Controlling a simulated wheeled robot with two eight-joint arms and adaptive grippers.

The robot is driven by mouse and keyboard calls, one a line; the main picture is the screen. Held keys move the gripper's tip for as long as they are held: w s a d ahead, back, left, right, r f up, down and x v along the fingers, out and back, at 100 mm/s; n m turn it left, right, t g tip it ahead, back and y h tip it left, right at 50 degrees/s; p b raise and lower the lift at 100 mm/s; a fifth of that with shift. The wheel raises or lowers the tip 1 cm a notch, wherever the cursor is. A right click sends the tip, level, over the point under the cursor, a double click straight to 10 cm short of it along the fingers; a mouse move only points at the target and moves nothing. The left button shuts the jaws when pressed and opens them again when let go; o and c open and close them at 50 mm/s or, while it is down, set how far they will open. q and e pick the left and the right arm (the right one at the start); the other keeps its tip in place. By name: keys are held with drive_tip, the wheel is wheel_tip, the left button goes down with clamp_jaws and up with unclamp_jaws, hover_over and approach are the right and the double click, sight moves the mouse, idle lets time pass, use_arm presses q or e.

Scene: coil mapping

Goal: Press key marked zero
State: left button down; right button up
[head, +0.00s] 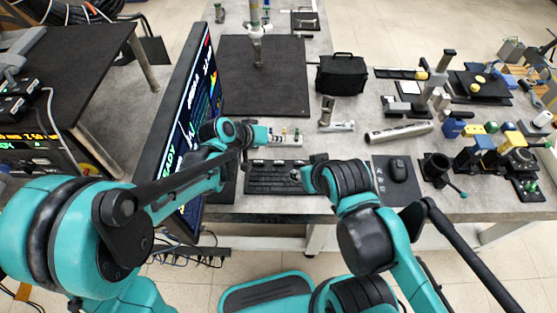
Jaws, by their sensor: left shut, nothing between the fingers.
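A black keyboard (272,181) lies near the front edge of the table. Its key markings are too small to read, so I cannot tell which key is marked zero. My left gripper (258,135) is shut and empty. In the picture it shows behind the keyboard, beside a small pale device with knobs (286,138). My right gripper (300,175) shows at the keyboard's right end and partly hides the keys there. I cannot tell whether it touches them or whether its fingers are open.
A tall monitor (187,110) stands left of the keyboard, close to my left arm. A mouse (397,170) lies on a mat to the right.

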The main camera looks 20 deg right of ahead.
sight(277, 163)
use_arm(q)
drive_tip(key=shift+f+b, duration=3.45)
drive_tip(key=shift+f, duration=0.95)
drive_tip(key=shift+f, duration=0.15)
drive_tip(key=shift+f+b, duration=0.25)
drive_tip(key=shift+b, duration=0.1)
drive_tip(key=shift+f+b, duration=0.4)
drive_tip(key=shift+f, duration=0.05)
drive_tip(key=shift+r, duration=0.1)
drive_tip(key=shift+r+p, duration=0.65)
drive_tip(key=shift+r, duration=0.15)
wheel_tip(277, 163, up, 5)
drive_tip(key=p, duration=0.4)
